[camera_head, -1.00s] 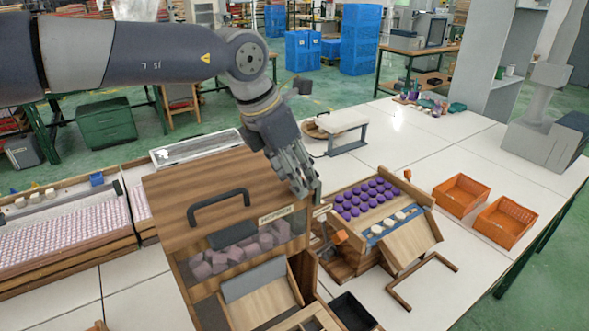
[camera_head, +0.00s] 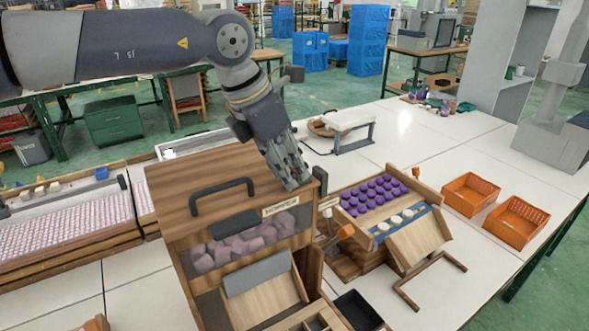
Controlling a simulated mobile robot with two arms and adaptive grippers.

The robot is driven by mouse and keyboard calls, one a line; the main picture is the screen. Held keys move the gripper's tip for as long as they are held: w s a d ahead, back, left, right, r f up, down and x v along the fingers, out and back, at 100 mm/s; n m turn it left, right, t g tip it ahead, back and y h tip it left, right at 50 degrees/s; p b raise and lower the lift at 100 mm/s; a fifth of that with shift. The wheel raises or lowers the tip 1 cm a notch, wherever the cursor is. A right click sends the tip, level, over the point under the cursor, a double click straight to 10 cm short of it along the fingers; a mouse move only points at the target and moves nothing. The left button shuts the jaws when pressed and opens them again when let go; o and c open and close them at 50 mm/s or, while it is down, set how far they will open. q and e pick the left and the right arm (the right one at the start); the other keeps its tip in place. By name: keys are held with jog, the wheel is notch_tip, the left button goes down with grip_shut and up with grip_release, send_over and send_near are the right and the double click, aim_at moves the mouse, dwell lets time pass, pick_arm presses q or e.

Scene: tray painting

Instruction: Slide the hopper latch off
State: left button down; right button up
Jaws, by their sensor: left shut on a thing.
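The wooden hopper (camera_head: 200,225) stands on the white table, with a dark handle on its lid and pinkish-purple blocks behind its front window. My left gripper (camera_head: 294,181) is low over the lid's right edge, just above the "HOPPER" label. Its fingers are shut on a small part there, which I take to be the hopper latch; the fingers hide it. A small dark upright piece (camera_head: 320,180) shows at the hopper's right corner, just right of the fingers; I cannot tell whether it belongs to the latch. My right gripper is not in view.
Right of the hopper stands a wooden rack (camera_head: 340,268) with purple and white round pieces. Two orange bins (camera_head: 513,232) stand farther right. A black tray (camera_head: 357,311) lies in front. A grey-white stand (camera_head: 350,119) is behind. The table's right side has free room.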

pick_arm(q)
jog(key=c, duration=1.4)
grip_release()
jog(key=shift+s+a, duration=0.1)
jog(key=shift+a, duration=0.05)
jog(key=shift+o, duration=0.2)
jog(key=shift+a, duration=0.15)
jog(key=shift+r, duration=0.25)
jog(key=v, duration=1.1)
jog(key=shift+r, duration=0.25)
jog(key=shift+s+a, duration=0.1)
jog(key=shift+s, duration=0.05)
